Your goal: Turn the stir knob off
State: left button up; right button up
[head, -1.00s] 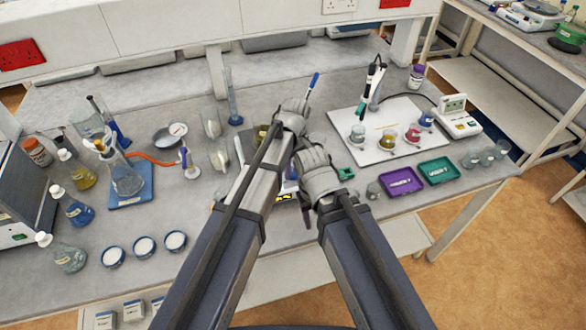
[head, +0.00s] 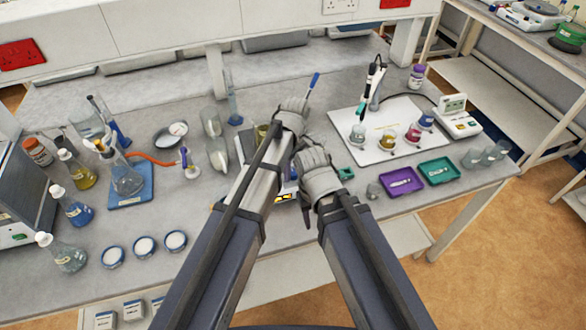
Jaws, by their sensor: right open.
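The device carrying the stir knob is mostly hidden behind my forearms. Only parts of a stirrer-like unit (head: 283,197) with a yellow-and-black label show between the arms; the knob itself cannot be seen. My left gripper (head: 292,108) is over the middle of the bench, just behind this unit, its fingers hidden by its own wrist. A blue-handled tool (head: 313,82) sticks out beyond it; I cannot tell whether it is held. My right gripper (head: 308,160) is open, close beside and in front of the left one, over the unit's right side.
A flask on a blue-based stand (head: 133,192) and several flasks are at the left. A white board (head: 378,146) with small beakers, a purple tray (head: 401,181) and a green tray (head: 438,171) are at the right. Three round dishes stand near the front left edge.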

aim_at(293, 171)
pick_arm(q)
jog(key=shift+o, duration=1.1)
notch_tip(293, 171, up, 8)
jog(key=p, duration=0.8)
jog(key=shift+w+d, duration=0.1)
jog(key=shift+w, duration=0.05)
jog(key=shift+f, duration=0.1)
